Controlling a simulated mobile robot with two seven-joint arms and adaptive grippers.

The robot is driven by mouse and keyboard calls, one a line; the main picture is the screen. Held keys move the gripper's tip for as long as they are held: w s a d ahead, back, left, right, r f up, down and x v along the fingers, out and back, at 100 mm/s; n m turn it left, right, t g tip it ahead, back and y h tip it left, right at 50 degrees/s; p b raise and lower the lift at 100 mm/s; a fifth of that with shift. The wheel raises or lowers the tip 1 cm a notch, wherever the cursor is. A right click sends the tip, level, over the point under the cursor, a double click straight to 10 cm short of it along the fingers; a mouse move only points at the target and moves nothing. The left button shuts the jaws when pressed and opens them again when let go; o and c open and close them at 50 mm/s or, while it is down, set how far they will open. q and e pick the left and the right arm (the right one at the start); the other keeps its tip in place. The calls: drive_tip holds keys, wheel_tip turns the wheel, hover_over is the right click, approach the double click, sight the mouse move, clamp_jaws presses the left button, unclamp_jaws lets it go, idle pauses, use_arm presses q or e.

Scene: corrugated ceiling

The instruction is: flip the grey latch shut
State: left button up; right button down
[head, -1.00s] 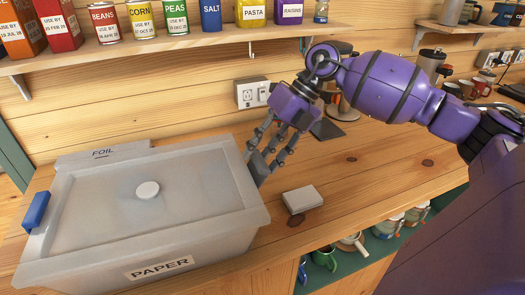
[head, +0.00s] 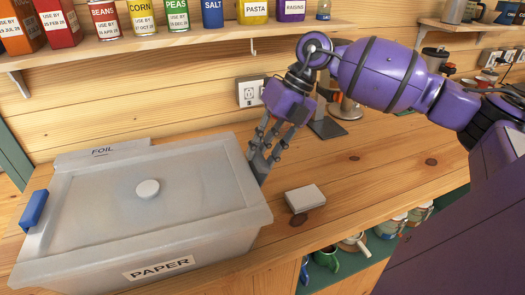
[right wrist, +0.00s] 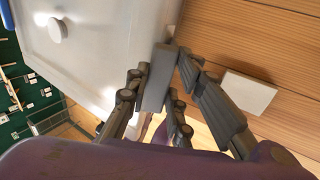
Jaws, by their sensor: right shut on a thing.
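A pale translucent box (head: 100,262) with a lid (head: 110,205) stands on the wooden counter. The grey latch (right wrist: 156,78) is on the box's side facing my right arm. In the right wrist view it is a flat grey block close against the box wall, between my fingers. My right gripper (head: 262,160) is shut on the grey latch; it also shows in the right wrist view (right wrist: 158,88). In the head view the fingers mostly hide the latch. A blue latch (head: 35,208) is at the box's left side. My left gripper is not in view.
A small white block (head: 305,198) lies on the counter right of the box; it also shows in the right wrist view (right wrist: 248,92). A shelf (head: 150,46) with cans and packets runs above. Mugs (head: 325,258) stand below the counter's front edge.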

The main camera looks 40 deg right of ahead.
sight(246, 163)
drive_tip(key=shift+w+a+r+h+b, duration=0.1)
drive_tip(key=shift+w+a+h+b, duration=0.1)
drive_tip(key=shift+a+h+b, duration=0.3)
drive_tip(key=shift+a+r+g+h, duration=0.1)
drive_tip(key=shift+a+g+h, duration=0.15)
drive_tip(key=shift+h, duration=0.25)
drive_tip(key=shift+w+a+r+h, duration=0.15)
drive_tip(key=shift+a+h, duration=0.2)
drive_tip(key=shift+h, duration=0.25)
drive_tip(key=shift+w+a+g+h+p, duration=0.1)
drive_tip(key=shift+a+g+h+p, duration=0.35)
drive_tip(key=shift+h, duration=0.25)
drive_tip(key=shift+a+h, duration=0.2)
drive_tip(key=shift+h, duration=0.1)
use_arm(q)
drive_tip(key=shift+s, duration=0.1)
use_arm(e)
drive_tip(key=shift+f, duration=0.2)
